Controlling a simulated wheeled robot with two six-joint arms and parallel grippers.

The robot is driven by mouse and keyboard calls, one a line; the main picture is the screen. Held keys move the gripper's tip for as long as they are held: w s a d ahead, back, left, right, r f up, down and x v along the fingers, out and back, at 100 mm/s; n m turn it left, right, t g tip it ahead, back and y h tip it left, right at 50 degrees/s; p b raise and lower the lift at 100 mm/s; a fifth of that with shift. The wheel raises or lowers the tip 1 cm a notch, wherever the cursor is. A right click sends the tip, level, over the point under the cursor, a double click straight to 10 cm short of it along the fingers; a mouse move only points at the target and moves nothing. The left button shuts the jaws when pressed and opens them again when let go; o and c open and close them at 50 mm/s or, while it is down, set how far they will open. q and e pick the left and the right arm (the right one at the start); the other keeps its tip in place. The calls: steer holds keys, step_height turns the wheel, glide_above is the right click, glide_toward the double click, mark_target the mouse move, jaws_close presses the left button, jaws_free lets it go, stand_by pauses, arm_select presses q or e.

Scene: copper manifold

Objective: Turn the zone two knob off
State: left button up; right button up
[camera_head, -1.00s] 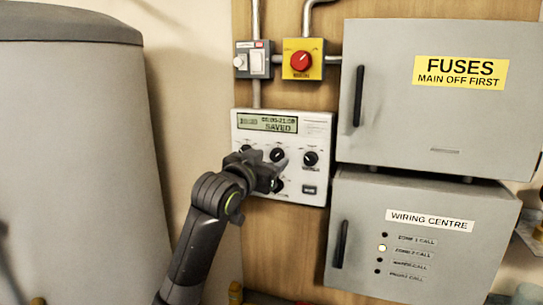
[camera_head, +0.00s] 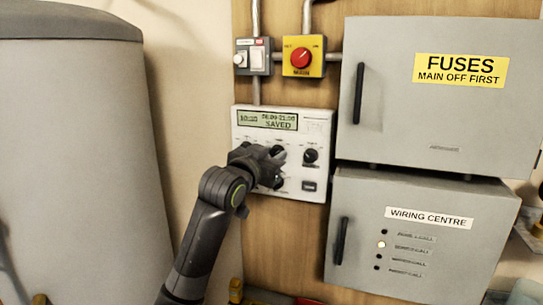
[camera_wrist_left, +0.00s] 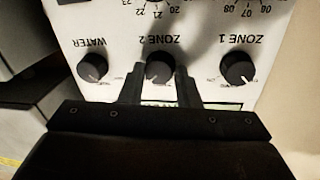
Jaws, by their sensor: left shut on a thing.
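The zone two knob (camera_wrist_left: 160,68) is the black middle knob in the left wrist view, where the panel appears upside down under its ZONE 2 label. My left gripper (camera_head: 273,160) is at the controller panel (camera_head: 320,130) in the head view and mostly hides this knob. In the left wrist view its two fingers stand on either side of the knob, shut on it. Where the knob's pointer stands is not clear. The zone 1 knob (camera_wrist_left: 237,67) and water knob (camera_wrist_left: 92,67) flank it. My right gripper is not in view.
The display (camera_head: 268,121) reads SAVED. Above are a red rotary switch (camera_head: 301,58) and a small white switch (camera_head: 251,57). The fuse box (camera_head: 440,120) and wiring centre box (camera_head: 480,245) stand right; its second lamp (camera_head: 382,245) is lit. A grey tank (camera_head: 75,150) stands left.

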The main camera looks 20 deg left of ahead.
arm_select(q)
steer(key=shift+r+n+p, duration=0.1)
steer(key=shift+n+p, duration=0.8)
steer(key=shift+p, duration=0.05)
steer(key=n+p, duration=0.4)
steer(key=shift+n+t, duration=0.3)
steer(key=shift+t, duration=0.1)
steer(key=n+p, duration=0.4)
steer(key=n, duration=0.1)
steer(key=shift+y, duration=0.4)
steer(key=n+p, duration=0.2)
steer(key=n, duration=0.1)
steer(key=shift+d+t, duration=0.1)
steer(key=shift+t, duration=0.3)
steer(key=n, duration=0.1)
steer(key=n+y+p, duration=0.1)
steer(key=shift+f+n, duration=0.25)
steer(key=shift+n, duration=0.05)
steer(key=shift+f+n+p, duration=0.1)
steer(key=shift+n+p, duration=0.55)
steer(key=shift+n, duration=0.55)
